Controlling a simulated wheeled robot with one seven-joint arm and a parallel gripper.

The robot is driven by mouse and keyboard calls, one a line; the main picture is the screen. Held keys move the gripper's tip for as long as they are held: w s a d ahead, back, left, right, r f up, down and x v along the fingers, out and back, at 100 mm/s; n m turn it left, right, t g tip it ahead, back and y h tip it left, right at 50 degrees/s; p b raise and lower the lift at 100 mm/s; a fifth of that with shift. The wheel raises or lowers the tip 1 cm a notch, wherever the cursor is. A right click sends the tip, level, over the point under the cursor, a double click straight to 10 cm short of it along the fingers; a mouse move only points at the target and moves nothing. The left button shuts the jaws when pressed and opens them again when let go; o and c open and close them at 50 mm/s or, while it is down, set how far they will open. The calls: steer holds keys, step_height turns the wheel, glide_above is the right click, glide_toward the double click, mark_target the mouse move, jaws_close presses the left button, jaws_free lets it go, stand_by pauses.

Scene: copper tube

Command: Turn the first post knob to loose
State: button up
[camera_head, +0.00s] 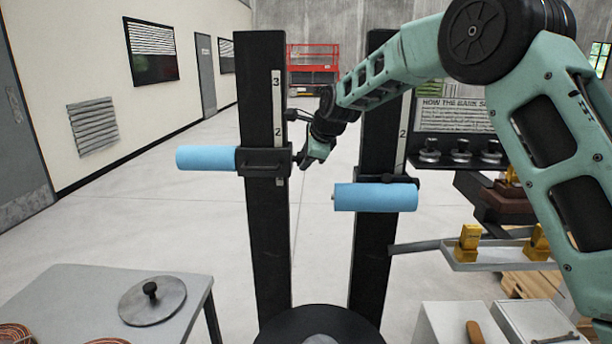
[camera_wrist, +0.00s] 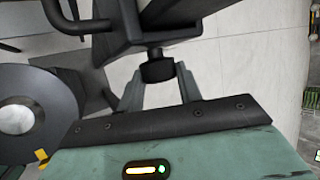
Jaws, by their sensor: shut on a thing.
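The left post (camera_head: 262,70) is a black upright with a white number scale. A black sliding bracket (camera_head: 266,162) sits on it near the 2 mark and bears a blue padded roller (camera_head: 205,158). My gripper (camera_head: 304,160) is at the right side of this bracket. In the wrist view, my gripper (camera_wrist: 159,74) is shut on the black post knob (camera_wrist: 157,68), one finger on each side. The knob sticks out from the dark bracket. In the head view the knob is hidden behind my gripper.
A second black post (camera_head: 374,250) with a blue roller (camera_head: 375,197) stands close on the right. A grey table (camera_head: 90,280) with a round weight plate (camera_head: 152,300) is at lower left. A shelf with yellow clamps (camera_head: 470,243) and white boxes (camera_head: 445,325) are at right.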

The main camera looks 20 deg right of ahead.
steer(key=n+t+b, duration=0.1)
steer(key=t+b, duration=0.2)
steer(key=b, duration=0.5)
steer(key=f+n+t+b, duration=0.1)
steer(key=t+b, duration=0.2)
steer(key=b, duration=0.6)
steer(key=n+t+h+b, duration=0.1)
steer(key=t+b, duration=0.3)
steer(key=b, duration=0.5)
steer(key=shift+s+a+f, duration=0.1)
steer(key=shift+s+f, duration=0.2)
steer(key=shift+f, duration=0.05)
steer(key=shift+r+t+b, duration=0.15)
steer(key=shift+t+b, duration=0.15)
steer(key=shift+b, duration=0.15)
steer(key=o, duration=1)
steer(key=shift+s+r, duration=0.1)
steer(key=s+d+f+b, duration=0.1)
steer(key=s, duration=1.6)
steer(key=shift+d, duration=0.2)
